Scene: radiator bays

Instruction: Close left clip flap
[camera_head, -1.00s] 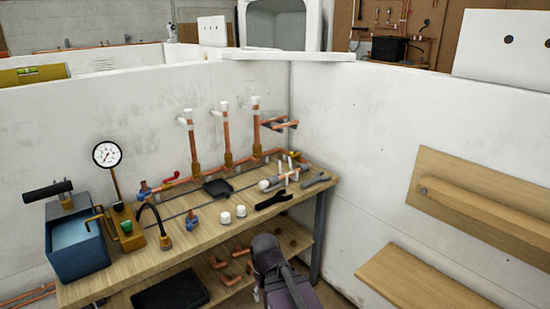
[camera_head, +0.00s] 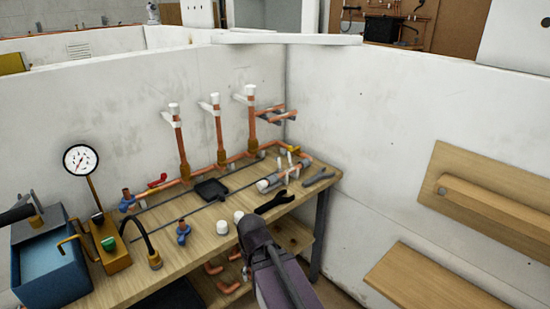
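Two small white upright flaps stand at the back right of the bench, beside a short horizontal pipe. The left flap (camera_head: 281,167) and the right flap (camera_head: 290,158) both point up. They look like open clip flaps, but they are too small for me to make out their hinges or catches. My arm (camera_head: 262,255), dark grey and purple, rises from the bottom middle in front of the bench edge. It is apart from the flaps, nearer to me. No gripper fingers can be made out.
The wooden bench (camera_head: 204,235) carries a black wrench (camera_head: 272,203), white caps (camera_head: 222,227), a black tray (camera_head: 211,189) and a blue tank (camera_head: 50,265) with gauge (camera_head: 81,160). Copper pipes (camera_head: 183,150) rise behind. A wooden shelf (camera_head: 430,285) stands at right.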

